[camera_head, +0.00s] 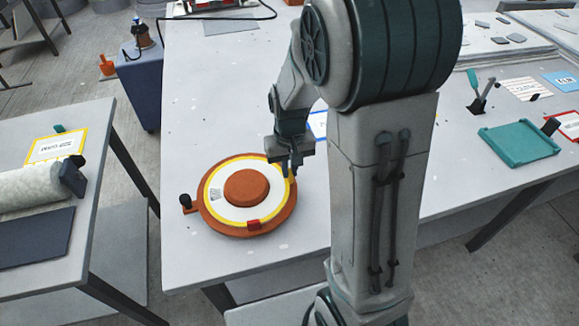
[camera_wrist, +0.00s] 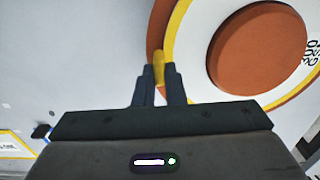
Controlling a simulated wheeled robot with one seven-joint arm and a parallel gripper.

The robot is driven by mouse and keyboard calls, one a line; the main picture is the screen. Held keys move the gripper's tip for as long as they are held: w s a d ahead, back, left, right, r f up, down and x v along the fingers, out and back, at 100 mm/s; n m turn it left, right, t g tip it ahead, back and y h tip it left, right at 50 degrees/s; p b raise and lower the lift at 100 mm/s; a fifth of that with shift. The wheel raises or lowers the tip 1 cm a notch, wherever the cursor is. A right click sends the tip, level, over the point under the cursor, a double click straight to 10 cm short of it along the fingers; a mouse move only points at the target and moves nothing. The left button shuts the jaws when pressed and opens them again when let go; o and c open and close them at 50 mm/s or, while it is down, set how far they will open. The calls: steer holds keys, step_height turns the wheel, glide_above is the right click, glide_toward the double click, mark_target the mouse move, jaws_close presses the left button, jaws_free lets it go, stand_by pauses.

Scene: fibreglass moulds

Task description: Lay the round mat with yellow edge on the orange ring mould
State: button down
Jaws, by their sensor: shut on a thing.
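The round mat with yellow edge (camera_head: 221,209) is a white ring that lies over the orange ring mould (camera_head: 207,222), around its raised orange centre. It looks roughly centred, with orange rim showing outside its yellow edge. A small red patch shows at the mat's front edge. My gripper (camera_head: 290,172) is at the mat's back right edge, its fingers shut on a yellow part of that edge. In the wrist view, the fingers (camera_wrist: 159,80) close on a yellow tab of the mat (camera_wrist: 190,60). Whether the mat rests flat under the fingers is hidden.
The mould stands near the front left of the white table (camera_head: 200,120). A black-knobbed clamp (camera_head: 186,203) sits at its left. A teal tray (camera_head: 518,145) lies at the right. A side table with a white roll (camera_head: 30,188) stands at the left, across a gap.

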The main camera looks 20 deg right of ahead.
steer(key=c, duration=1.4)
jaws_free()
steer(key=shift+c, duration=0.2)
step_height(320, 180, up, 14)
steer(key=shift+f, duration=0.1)
steer(key=s+t, duration=0.2)
steer(key=s, duration=1.1)
steer(key=shift+s+f+t, duration=0.4)
steer(key=shift+f, duration=0.05)
